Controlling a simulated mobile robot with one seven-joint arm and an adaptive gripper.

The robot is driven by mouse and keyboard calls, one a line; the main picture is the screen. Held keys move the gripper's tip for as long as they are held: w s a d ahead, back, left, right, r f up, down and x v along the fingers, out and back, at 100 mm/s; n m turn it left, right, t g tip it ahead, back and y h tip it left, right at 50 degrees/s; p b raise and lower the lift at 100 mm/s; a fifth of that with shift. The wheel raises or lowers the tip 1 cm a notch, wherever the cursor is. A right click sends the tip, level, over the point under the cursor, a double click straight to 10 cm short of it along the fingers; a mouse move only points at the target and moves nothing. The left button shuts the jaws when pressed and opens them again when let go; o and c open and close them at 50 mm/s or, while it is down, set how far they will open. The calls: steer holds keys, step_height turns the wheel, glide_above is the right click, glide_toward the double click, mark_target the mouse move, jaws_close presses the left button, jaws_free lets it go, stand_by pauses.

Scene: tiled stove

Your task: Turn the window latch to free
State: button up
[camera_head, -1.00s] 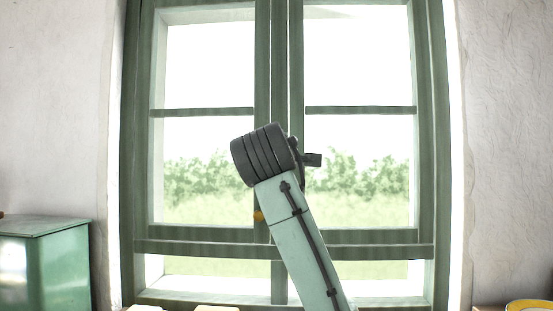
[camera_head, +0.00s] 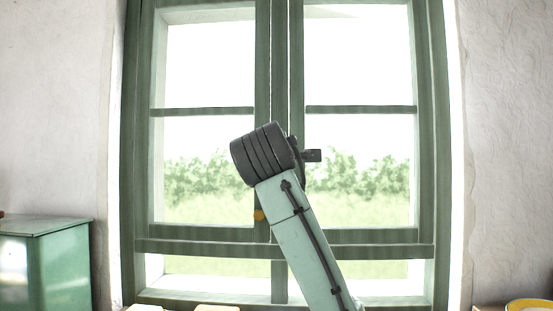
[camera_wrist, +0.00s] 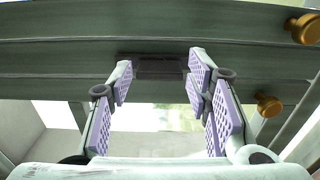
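The window (camera_head: 290,195) has a green wooden frame and stands in front of me. In the wrist view, a dark flat piece, which looks like the window latch (camera_wrist: 160,67), sits across the green frame bars. My gripper (camera_wrist: 160,78) is open, with its purple-padded fingers on either side of that piece. The right finger looks close to its end; I cannot tell whether they touch. In the head view my arm and wrist hide the gripper and most of the latch area. A dark piece shows just right of my wrist; I cannot tell whether it is latch or gripper.
Brass knobs sit on the frame to the right in the wrist view, an upper one (camera_wrist: 303,28) and a lower one (camera_wrist: 268,104). A green box (camera_head: 60,265) stands at the left. A yellow-rimmed item (camera_head: 530,305) is at the lower right.

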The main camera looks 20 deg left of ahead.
steer(key=shift+o, duration=0.6)
steer(key=shift+d, duration=0.1)
steer(key=v, duration=1.2)
